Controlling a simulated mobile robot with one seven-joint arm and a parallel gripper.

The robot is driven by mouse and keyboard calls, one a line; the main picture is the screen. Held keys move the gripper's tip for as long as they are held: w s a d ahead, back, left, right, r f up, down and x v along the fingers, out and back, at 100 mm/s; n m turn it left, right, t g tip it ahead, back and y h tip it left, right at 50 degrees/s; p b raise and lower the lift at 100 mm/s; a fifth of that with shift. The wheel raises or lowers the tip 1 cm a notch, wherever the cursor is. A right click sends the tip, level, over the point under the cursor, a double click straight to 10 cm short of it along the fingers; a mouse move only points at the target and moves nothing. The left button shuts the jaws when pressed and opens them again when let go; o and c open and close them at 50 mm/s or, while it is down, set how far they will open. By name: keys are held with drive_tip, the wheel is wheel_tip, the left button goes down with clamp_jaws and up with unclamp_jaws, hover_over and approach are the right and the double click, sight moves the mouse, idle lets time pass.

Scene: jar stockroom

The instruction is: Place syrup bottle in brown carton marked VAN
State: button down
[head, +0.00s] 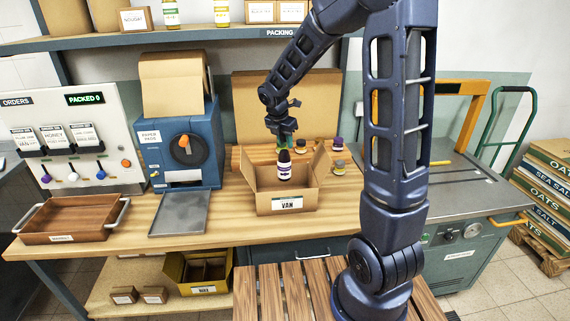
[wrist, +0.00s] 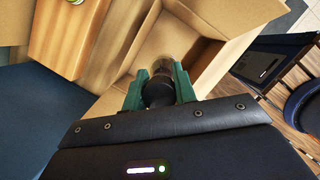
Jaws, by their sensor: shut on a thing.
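The syrup bottle (head: 284,168) is dark with a white label and a dark cap, and hangs upright in the opening of the brown carton. The carton marked VAN (head: 272,205) stands open on the wooden bench with its flaps spread. My gripper (head: 284,146) is above the carton, shut on the bottle's top. In the wrist view the green fingers of my gripper (wrist: 160,88) close on the bottle's dark cap (wrist: 158,92), with the carton's inside (wrist: 205,72) beyond. The bottle's base is hidden by the carton's front wall, so I cannot tell whether it touches the floor.
A metal tray (head: 180,213) and a blue paper pads machine (head: 178,145) are at left, with a wooden tray (head: 72,217) farther left. A large carton (head: 285,105) stands behind.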

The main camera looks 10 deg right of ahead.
sight(285, 163)
drive_tip(key=shift+f, duration=5.15)
drive_tip(key=c, duration=1.1)
unclamp_jaws()
